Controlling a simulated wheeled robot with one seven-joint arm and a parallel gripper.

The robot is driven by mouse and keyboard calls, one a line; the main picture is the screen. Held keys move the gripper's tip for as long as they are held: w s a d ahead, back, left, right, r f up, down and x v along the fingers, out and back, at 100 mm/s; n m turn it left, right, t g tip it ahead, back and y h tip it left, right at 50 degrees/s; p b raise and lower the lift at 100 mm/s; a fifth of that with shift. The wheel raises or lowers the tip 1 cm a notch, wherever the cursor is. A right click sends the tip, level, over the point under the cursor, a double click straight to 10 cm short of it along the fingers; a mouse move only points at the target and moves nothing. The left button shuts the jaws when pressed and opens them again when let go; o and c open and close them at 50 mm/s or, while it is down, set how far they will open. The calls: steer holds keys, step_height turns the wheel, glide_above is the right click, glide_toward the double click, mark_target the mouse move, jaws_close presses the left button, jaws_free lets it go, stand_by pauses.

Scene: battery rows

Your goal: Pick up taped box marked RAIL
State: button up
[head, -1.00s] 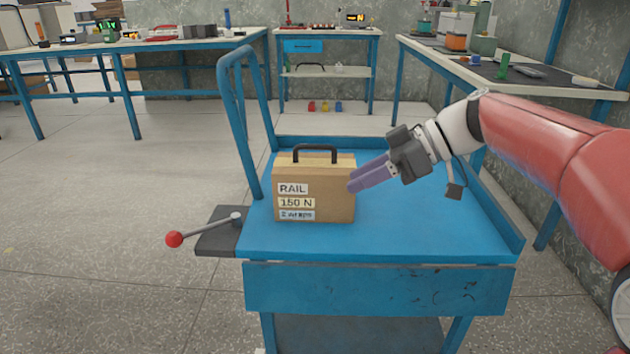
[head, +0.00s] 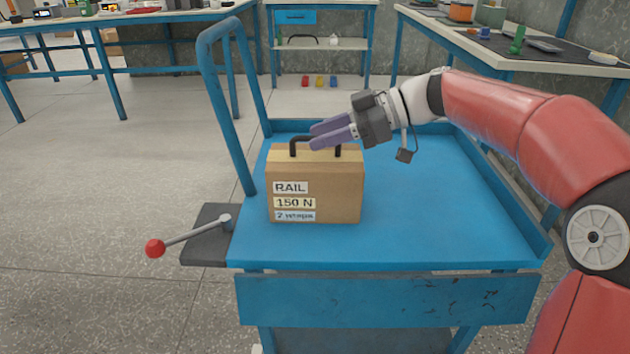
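The taped cardboard box marked RAIL (head: 330,195) stands upright on the blue cart top (head: 430,215). Labels on its front read RAIL and 150 N, with a third label below. A black handle (head: 296,149) arches from its top, partly hidden by my gripper. My gripper (head: 327,134) comes in from the right at the handle's height. Its two purple fingers are apart, with a gap between them, and they overlap the handle in the picture. I cannot tell whether the handle lies between the fingers or behind them.
The cart has a blue push rail (head: 222,110) at the left and a lever with a red knob (head: 155,248) beside it. The cart top right of the box is clear. Workbenches (head: 560,55) stand behind, with small red, yellow and blue items (head: 319,81) on a floor-level spot.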

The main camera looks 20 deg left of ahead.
steer(key=shift+x, duration=1.05)
jaws_close()
stand_by(0.5)
steer(key=shift+r, duration=0.15)
